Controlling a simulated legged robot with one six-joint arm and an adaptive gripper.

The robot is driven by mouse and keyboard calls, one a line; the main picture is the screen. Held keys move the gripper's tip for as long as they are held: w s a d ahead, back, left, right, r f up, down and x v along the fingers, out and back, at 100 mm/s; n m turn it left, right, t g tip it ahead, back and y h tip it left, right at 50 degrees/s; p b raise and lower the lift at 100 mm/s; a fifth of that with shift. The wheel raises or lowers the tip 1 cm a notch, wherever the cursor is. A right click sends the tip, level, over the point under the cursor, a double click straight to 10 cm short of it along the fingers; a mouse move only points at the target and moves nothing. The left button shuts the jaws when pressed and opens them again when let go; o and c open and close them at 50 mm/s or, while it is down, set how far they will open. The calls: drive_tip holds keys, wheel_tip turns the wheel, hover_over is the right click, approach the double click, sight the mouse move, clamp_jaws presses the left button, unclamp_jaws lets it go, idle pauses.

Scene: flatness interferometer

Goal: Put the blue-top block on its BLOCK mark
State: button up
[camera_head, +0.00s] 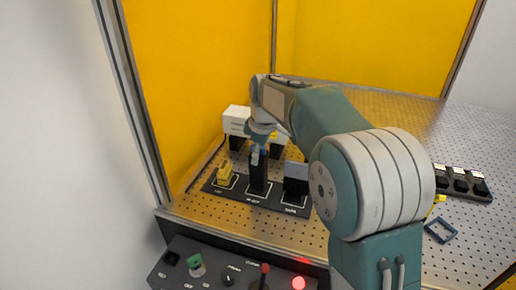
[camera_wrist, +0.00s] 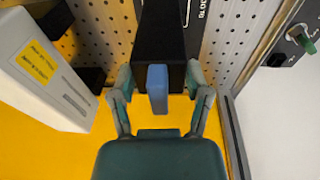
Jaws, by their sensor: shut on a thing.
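The blue-top block is a tall black block with a small blue top. In the head view its black body (camera_head: 259,178) stands upright over the middle mark of a black base plate (camera_head: 215,186); whether it touches the plate is hard to tell. My gripper (camera_head: 261,150) reaches down on its upper end. In the wrist view my gripper (camera_wrist: 160,82) is shut on the block, with a finger on each side of the blue top (camera_wrist: 157,88). The black body (camera_wrist: 163,38) extends toward the top of that view. The block covers much of the mark under it.
A yellow piece (camera_head: 226,173) sits left on the plate, and a grey-topped black piece (camera_head: 296,178) sits right. A white box (camera_head: 236,120) stands behind, close to the gripper in the wrist view (camera_wrist: 40,75). A control panel (camera_head: 225,272) lies in front. Yellow walls enclose the perforated table.

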drive_tip(key=shift+f, duration=0.3)
idle(0.6)
drive_tip(key=o, duration=1.4)
drive_tip(key=shift+r, duration=3.45)
